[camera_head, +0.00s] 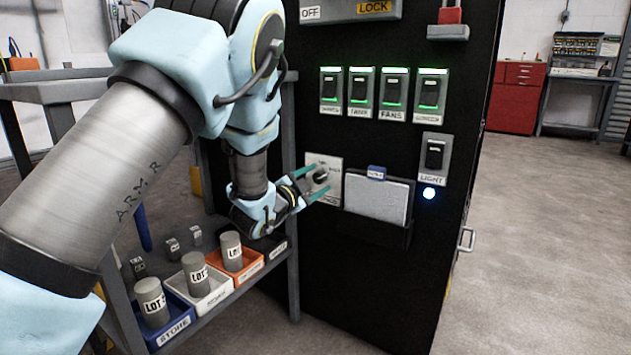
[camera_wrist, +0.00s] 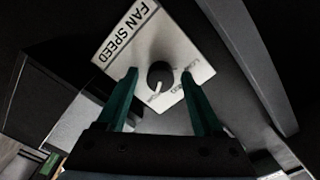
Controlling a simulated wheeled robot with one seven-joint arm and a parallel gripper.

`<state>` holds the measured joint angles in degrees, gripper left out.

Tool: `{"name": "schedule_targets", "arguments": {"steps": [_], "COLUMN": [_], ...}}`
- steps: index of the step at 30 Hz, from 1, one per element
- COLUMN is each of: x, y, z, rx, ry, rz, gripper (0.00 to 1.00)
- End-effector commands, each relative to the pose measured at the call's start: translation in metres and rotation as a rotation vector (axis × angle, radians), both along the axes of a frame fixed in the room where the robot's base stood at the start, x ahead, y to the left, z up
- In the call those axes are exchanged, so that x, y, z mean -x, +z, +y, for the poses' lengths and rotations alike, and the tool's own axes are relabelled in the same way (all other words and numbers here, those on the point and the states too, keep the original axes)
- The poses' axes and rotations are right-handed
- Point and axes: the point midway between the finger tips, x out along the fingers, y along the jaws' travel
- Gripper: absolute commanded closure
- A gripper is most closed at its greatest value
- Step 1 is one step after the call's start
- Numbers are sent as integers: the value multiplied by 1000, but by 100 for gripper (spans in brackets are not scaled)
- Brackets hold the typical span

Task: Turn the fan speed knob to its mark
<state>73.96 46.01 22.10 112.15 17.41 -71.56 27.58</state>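The fan speed knob (camera_wrist: 160,76) is a round black knob with a white pointer line, on a light plate (camera_wrist: 186,50) marked FAN SPEED in the wrist view. Small marks and lettering lie around it, too blurred to read surely. In the head view the knob (camera_head: 321,175) and its plate (camera_head: 333,163) are on the black cabinet front. My gripper (camera_wrist: 160,82) is open, with one green finger on each side of the knob. The fingertips look apart from the knob; their exact distance from the plate is hard to tell. In the head view my gripper (camera_head: 311,183) faces the plate.
A holder with papers (camera_head: 378,198) sits right of the plate. Lit switches (camera_head: 377,92) are above and a LIGHT switch (camera_head: 434,155) is farther right. A shelf with labelled trays (camera_head: 209,292) and several LOT cylinders stands below left of the gripper.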

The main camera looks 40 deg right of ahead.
Motion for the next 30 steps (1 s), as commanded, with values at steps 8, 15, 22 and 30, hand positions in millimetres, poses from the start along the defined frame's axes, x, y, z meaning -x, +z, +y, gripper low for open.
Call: {"name": "schedule_targets", "arguments": {"steps": [8,15,22,30], "x": [0,6,18,26], "y": [0,2,2,0], "z": [1,28,72,102], "rx": [1,-3,-2,0], "ry": [1,4,3,1], "rz": [0,3,3,1], "gripper": [28,28,28,28]}}
